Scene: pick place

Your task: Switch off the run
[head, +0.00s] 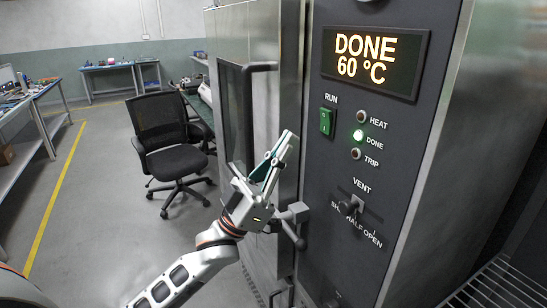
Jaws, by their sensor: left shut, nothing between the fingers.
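The green RUN rocker switch (326,122) sits on the dark control panel, below the word RUN. The display (375,58) above it reads DONE 60 °C. The DONE lamp (358,135) glows green; the HEAT lamp (362,116) and TRIP lamp (356,154) are dark. My left gripper (286,140) is shut and empty, its fingertips pointing up, a little left of and below the switch and apart from it in the picture. How far it is from the panel in depth I cannot tell. My right gripper is not in view.
A vent knob (350,205) sticks out low on the panel. The cabinet door (235,110) with its handle is at the left, and a latch lever (292,222) is close to my left gripper. A black office chair (168,150) stands on the open floor. A wire shelf (500,285) is at lower right.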

